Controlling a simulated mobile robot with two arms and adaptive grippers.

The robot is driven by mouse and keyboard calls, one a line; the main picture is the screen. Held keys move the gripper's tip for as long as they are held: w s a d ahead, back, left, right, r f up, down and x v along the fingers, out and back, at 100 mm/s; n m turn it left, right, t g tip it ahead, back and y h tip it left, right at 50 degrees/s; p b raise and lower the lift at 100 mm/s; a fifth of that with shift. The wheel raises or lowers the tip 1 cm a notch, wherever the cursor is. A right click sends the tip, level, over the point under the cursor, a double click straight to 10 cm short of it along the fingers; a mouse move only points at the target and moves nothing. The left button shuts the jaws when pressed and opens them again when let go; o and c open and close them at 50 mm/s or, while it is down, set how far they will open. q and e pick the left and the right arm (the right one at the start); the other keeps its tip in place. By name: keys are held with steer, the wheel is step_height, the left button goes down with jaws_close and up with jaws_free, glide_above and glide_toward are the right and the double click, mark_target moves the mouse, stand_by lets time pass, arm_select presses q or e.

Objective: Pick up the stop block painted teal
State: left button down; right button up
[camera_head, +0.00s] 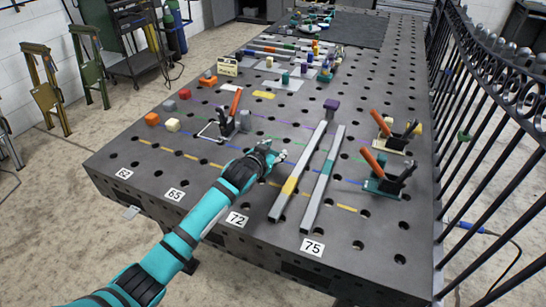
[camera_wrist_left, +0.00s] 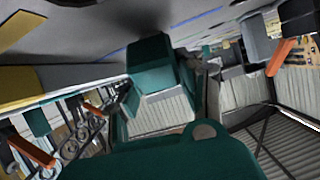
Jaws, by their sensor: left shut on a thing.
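A dark teal block (camera_wrist_left: 150,65), the stop block, shows in the left wrist view at the grey ribbed finger pads, with part of it hidden. My left gripper (camera_wrist_left: 195,100) is shut on it. In the head view my left gripper (camera_head: 277,158) is low over the table's near middle, left of the two long bars; the block is too small and hidden to make out there. Another small teal piece (camera_head: 285,78) stands farther back on a pale sheet. My right gripper is not in view.
Two long grey bars (camera_head: 323,180) lie right of my left gripper. Toggle clamps with orange handles stand beyond it (camera_head: 228,122) and at the right (camera_head: 387,180). Small coloured blocks sit at the left (camera_head: 173,124). A purple block (camera_head: 331,106) is behind the bars. A black iron gate (camera_head: 490,130) borders the right side.

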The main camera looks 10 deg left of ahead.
arm_select(q)
steer(key=shift+r, duration=0.1)
steer(key=shift+r, duration=0.4)
step_height(320, 180, up, 2)
steer(key=shift+r, duration=0.2)
steer(key=s+d+r+b, duration=0.1)
steer(key=s+d+b, duration=0.1)
steer(key=s, duration=1.4)
steer(key=shift+r, duration=0.4)
steer(key=shift+d, duration=0.1)
